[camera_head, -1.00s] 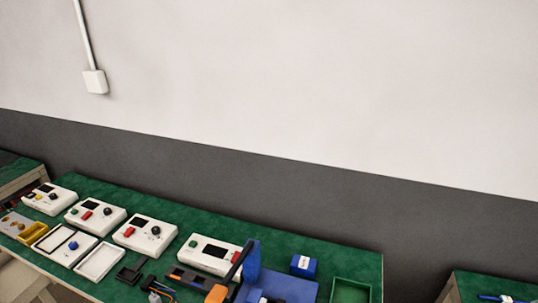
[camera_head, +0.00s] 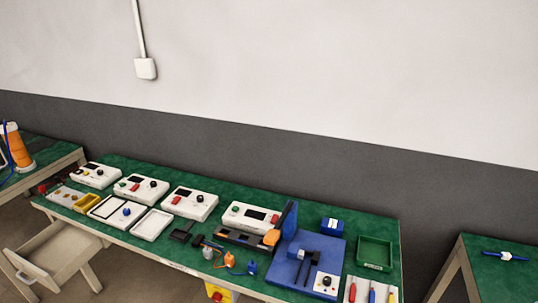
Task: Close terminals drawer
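A beige drawer (camera_head: 58,256) stands pulled out from under the left part of the green-topped workbench (camera_head: 330,217). Its handle (camera_head: 28,272) faces the lower left. I see no contents in it, and I cannot read any label that names it as the terminals drawer. My gripper is not in view.
The bench holds several white control units (camera_head: 190,203), white trays (camera_head: 152,224), a blue fixture (camera_head: 307,262), a green bin (camera_head: 374,253) and a blue box (camera_head: 332,226). A yellow and red item (camera_head: 218,293) shows below the front edge. Another table (camera_head: 500,270) stands at the right.

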